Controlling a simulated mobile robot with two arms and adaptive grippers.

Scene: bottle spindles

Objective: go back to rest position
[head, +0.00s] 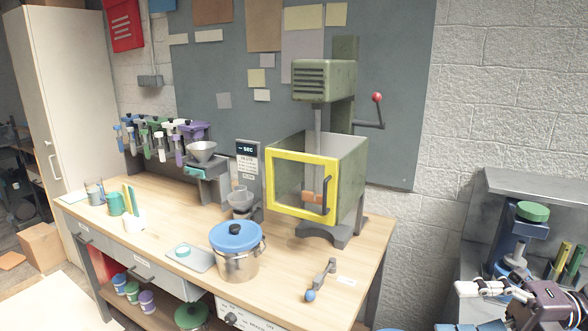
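A white and dark purple assembly at the lower right edge looks like my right gripper (480,288), in front of the grey machine stand on the right. The picture edge cuts it off, and I cannot make out whether its fingers are apart or closed. I see nothing held in it. My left gripper is not in view.
A grey stand (535,182) with a green-capped spindle (532,211) is at right.

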